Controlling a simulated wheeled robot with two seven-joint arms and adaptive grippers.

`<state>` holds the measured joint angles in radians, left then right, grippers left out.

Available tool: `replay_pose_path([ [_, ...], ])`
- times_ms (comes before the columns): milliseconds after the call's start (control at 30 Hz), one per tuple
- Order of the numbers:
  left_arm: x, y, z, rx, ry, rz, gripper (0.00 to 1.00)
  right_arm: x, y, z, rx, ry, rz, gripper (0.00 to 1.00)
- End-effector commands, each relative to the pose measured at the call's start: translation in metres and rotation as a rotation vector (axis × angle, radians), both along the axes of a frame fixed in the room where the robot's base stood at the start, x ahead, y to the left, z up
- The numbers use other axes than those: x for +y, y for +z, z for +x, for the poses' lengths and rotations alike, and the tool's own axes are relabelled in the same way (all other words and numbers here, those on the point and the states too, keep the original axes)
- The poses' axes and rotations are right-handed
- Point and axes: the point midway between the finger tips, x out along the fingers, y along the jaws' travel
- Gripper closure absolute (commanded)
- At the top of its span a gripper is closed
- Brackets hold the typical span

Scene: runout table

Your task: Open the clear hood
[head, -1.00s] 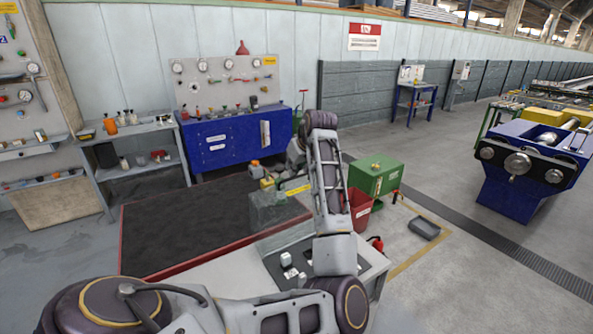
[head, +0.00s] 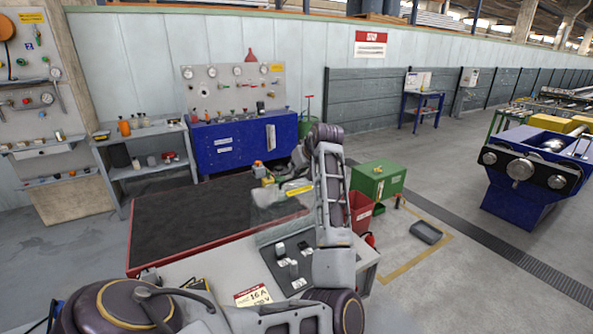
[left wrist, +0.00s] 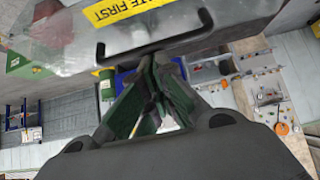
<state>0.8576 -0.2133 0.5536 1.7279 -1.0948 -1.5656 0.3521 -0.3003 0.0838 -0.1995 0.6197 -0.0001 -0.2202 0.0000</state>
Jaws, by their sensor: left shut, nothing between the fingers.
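The clear hood (head: 272,210) is a see-through box with a yellow label (head: 298,189), near the right end of the dark mat in the head view. In the left wrist view the hood (left wrist: 205,22) fills the top, with part of its label showing and a thin black bar handle (left wrist: 115,58) along it. My left gripper (left wrist: 155,65) is shut and empty, its fingertips close under the handle; I cannot tell whether they touch it. In the head view my left arm hides most of this gripper. My right gripper is not in view. How far the hood is raised is unclear.
Small blocks stand on a black panel (head: 308,277) in front of the hood. A red-edged dark mat (head: 180,225) lies left. Blue cabinets (head: 240,160) are behind.

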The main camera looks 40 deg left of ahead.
Motion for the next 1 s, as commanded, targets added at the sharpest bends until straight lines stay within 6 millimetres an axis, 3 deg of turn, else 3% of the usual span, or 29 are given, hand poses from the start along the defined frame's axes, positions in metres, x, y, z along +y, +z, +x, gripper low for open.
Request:
replay_pose_path([
  [467,0.002,0.001,0.0,0.002,-0.001,-0.003,1.0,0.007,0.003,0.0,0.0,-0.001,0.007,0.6],
  [1000,0.025,0.016,0.004,0.0,-0.004,-0.001,1.0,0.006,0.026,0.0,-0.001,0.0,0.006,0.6],
])
